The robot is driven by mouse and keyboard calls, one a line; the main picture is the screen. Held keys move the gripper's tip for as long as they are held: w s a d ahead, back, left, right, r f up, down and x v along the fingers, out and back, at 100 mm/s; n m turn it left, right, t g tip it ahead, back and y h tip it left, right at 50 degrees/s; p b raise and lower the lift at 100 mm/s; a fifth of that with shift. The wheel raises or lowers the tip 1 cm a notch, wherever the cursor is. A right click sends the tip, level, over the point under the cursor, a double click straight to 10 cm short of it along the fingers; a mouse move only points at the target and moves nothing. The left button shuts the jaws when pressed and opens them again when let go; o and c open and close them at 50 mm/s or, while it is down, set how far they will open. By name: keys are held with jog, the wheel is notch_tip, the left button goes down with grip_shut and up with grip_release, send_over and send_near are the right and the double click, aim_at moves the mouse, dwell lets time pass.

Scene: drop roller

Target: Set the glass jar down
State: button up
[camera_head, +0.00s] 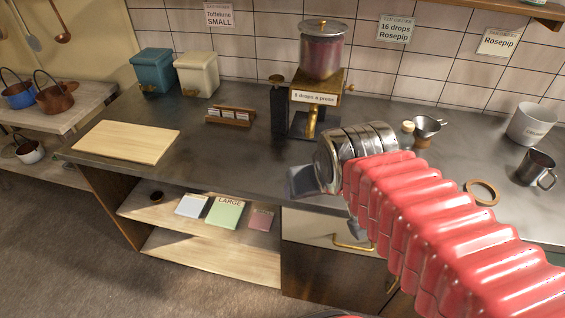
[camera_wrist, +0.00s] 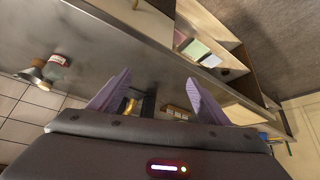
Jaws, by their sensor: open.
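A small jar with a reddish label or contents (camera_wrist: 59,65) stands on the counter at the left of the wrist view, beside the funnel. I take it to be the glass jar. In the head view only a pale round top (camera_head: 407,126) shows there, and my arm hides what is below it. My gripper (camera_wrist: 158,80) is open, with nothing between its two purple-grey fingers. In the head view it is over the counter's front edge, left of the jar and apart from it.
The metal funnel (camera_head: 428,126) stands right of the pale top. The dispenser (camera_head: 322,55) with its brass tap stands behind my gripper. A card holder (camera_head: 230,116) and a wooden board (camera_head: 127,142) lie left. A wooden ring (camera_head: 482,192) and metal mug (camera_head: 537,168) are right. The counter's left-middle is clear.

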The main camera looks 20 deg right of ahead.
jog(key=s+a+n+g+y, duration=0.1)
jog(key=s+a, duration=0.2)
jog(key=s, duration=0.2)
jog(key=shift+a, duration=0.4)
jog(key=shift+o, duration=0.4)
jog(key=shift+r, duration=0.1)
